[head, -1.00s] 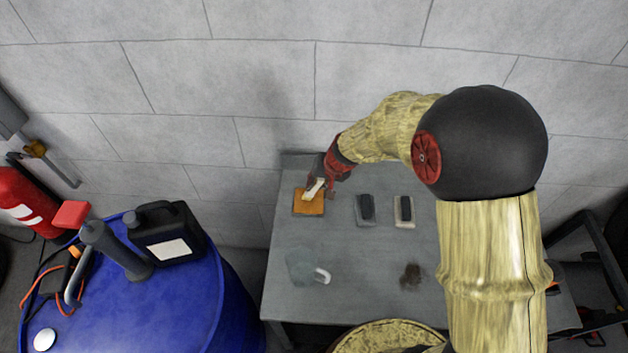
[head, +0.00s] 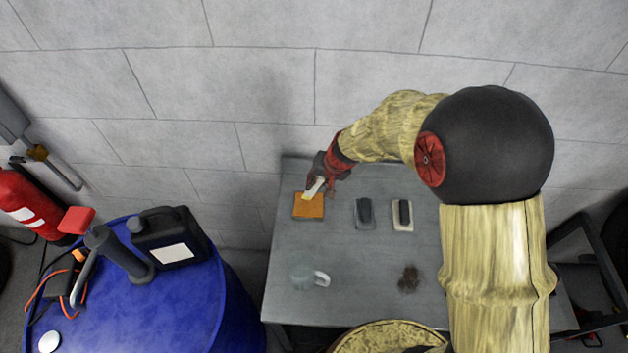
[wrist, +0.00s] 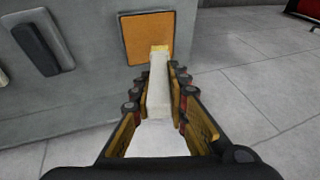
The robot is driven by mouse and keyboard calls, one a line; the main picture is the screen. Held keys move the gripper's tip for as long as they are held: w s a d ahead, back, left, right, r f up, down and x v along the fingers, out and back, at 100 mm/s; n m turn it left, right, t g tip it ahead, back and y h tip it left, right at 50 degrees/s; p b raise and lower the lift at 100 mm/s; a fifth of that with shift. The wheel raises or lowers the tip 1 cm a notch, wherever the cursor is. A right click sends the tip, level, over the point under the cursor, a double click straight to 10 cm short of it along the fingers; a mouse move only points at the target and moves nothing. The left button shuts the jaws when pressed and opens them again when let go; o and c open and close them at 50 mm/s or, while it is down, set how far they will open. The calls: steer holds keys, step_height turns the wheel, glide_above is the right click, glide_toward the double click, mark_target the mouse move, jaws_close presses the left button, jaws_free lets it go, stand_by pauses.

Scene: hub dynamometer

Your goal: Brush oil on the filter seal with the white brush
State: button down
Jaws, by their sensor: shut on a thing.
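My gripper (head: 318,184) is at the far left corner of the grey table, shut on the white brush (wrist: 158,88). The brush also shows in the head view (head: 314,188) as a small pale bar. In the wrist view its pale yellow tip reaches over the near edge of an orange square pad (wrist: 147,30). The pad also lies under the gripper in the head view (head: 308,206). I cannot tell whether the tip touches the pad. I cannot pick out a filter seal for certain.
A blue drum (head: 215,300) bearing a black jug (head: 168,236) stands left. A wall (head: 260,90) rises behind.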

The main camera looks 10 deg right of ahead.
steer(key=shift+r+p, duration=1.25)
steer(key=shift+r, duration=0.9)
